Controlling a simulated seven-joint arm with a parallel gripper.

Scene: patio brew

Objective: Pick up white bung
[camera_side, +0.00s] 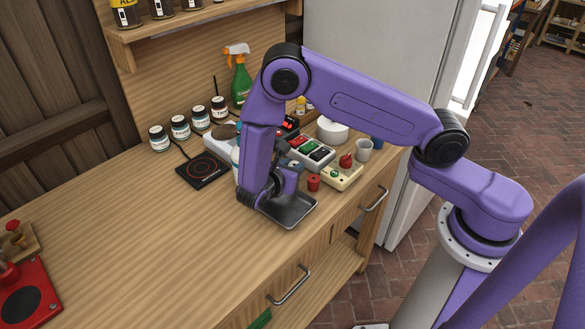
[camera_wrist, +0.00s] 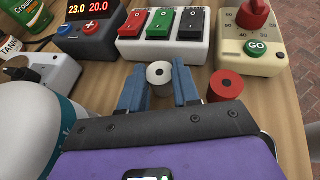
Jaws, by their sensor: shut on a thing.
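The white bung (camera_wrist: 160,84) is a small white cylinder with a hole in its top. It sits between the two blue fingers of my gripper (camera_wrist: 160,76) in the wrist view, with a finger against each side. My gripper is shut on it. In the side view, my gripper (camera_side: 291,170) points down among the devices near the right part of the bench, and the white bung is hidden there. I cannot tell whether the bung is clear of the bench.
A red bung (camera_wrist: 226,87) stands close right of my gripper. A switch box (camera_wrist: 163,47), a dial box (camera_wrist: 250,48) and a temperature display (camera_wrist: 88,20) stand behind. A dark tray (camera_side: 296,212) lies near the front edge. The bench's left part (camera_side: 120,230) is mostly clear.

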